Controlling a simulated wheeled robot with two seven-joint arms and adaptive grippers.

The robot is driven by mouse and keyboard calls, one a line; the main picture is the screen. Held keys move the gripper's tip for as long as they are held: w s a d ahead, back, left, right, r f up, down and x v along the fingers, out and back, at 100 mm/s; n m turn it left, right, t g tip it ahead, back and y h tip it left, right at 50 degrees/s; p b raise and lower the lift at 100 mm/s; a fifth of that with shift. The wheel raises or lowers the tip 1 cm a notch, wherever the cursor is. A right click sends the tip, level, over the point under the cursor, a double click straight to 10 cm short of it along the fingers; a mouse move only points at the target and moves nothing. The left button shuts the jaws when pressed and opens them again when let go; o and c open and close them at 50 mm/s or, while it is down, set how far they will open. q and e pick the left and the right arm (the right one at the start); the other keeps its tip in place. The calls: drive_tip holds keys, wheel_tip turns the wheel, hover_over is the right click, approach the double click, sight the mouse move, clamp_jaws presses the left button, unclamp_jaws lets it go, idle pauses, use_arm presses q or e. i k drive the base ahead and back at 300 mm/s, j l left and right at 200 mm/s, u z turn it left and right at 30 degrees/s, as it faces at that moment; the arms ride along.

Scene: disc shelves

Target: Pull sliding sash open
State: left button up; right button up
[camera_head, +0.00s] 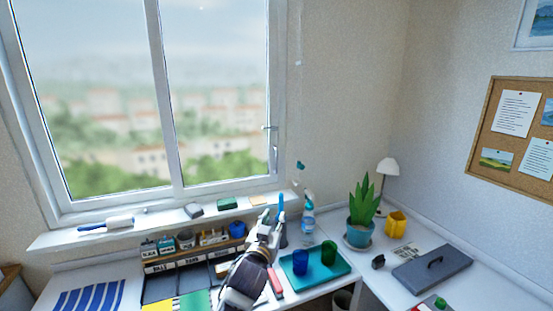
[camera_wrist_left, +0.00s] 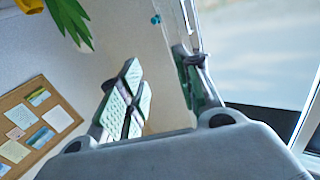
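The window's sliding sash (camera_head: 220,186) has a pale frame and glass. A slim handle (camera_head: 274,148) stands upright on its right side in the head view. My left gripper (camera_head: 273,225) is in front of the sill, below and apart from the handle. In the left wrist view my left gripper (camera_wrist_left: 163,78) is open, its two green-padded fingers spread with only wall seen between them. The window frame (camera_wrist_left: 276,118) shows behind and right of the fingers there. My right gripper is in neither view.
The sill (camera_head: 160,221) holds a lint roller (camera_head: 106,223) and small blocks. Below are an organiser, a teal tray (camera_head: 318,277) with two cups, a spray bottle (camera_head: 308,222) and a potted plant (camera_head: 361,234). The air before the glass is clear.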

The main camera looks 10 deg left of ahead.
sight(152, 13)
drive_tip(key=i+j, duration=0.15)
drive_tip(key=i, duration=0.25)
drive_tip(key=i+j, duration=0.15)
drive_tip(key=i, duration=0.3)
drive_tip(key=i+j, duration=0.15)
drive_tip(key=i, duration=0.25)
